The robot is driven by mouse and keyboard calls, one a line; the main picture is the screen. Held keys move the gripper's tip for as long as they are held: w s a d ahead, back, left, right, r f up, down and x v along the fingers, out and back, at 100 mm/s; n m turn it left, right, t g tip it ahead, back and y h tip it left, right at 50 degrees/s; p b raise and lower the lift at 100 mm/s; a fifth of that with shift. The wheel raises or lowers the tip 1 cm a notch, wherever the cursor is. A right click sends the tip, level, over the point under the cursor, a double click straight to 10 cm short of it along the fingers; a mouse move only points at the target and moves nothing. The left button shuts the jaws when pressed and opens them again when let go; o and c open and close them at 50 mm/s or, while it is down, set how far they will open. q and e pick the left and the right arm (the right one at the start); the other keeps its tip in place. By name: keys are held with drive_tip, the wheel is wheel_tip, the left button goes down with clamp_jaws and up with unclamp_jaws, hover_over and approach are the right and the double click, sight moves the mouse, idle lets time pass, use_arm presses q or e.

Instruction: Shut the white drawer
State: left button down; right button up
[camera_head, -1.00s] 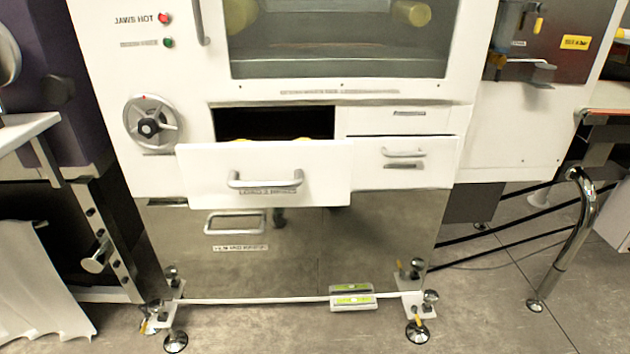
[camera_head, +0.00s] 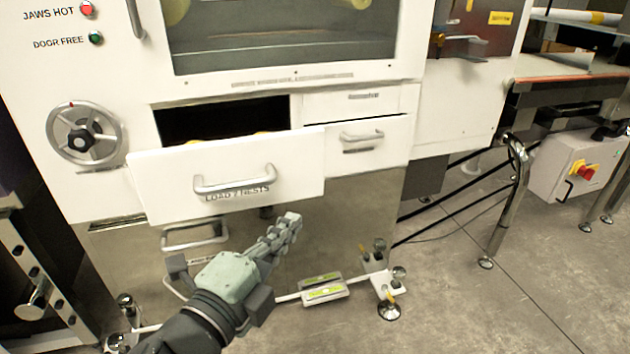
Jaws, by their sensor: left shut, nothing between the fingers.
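The white drawer (camera_head: 160,172) stands pulled out from the white machine, with a dark opening and a bit of something yellow behind its front. Its grey bar handle (camera_head: 235,181) sits above a label that reads as "LOAD 7 NESTS". My left gripper (camera_head: 291,222) is below and in front of the drawer, shut and empty, its fingers pointing up and to the right. It appears apart from the drawer front. My right gripper is not in view.
A smaller white drawer (camera_head: 365,155) to the right seems slightly out. A handwheel (camera_head: 84,135) is at the left. A lower handle (camera_head: 195,236) sits on the steel panel. Machine feet (camera_head: 389,309) stand on the floor. Floor at the right front is clear.

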sight(316, 177)
use_arm(q)
drive_tip(key=shift+m+h, duration=0.4)
drive_tip(key=shift+m, duration=0.1)
drive_tip(key=x, duration=0.4)
drive_tip(key=p+x, duration=0.1)
drive_tip(key=x, duration=0.2)
drive_tip(key=a+r+x, duration=0.1)
drive_tip(key=x, duration=0.3)
drive_tip(key=shift+w+d, duration=0.15)
drive_tip(key=shift+w, duration=0.9)
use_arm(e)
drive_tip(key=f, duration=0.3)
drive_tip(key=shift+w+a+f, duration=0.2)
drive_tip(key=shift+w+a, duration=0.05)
use_arm(q)
drive_tip(key=shift+w+r+p, duration=0.1)
drive_tip(key=shift+p, duration=0.2)
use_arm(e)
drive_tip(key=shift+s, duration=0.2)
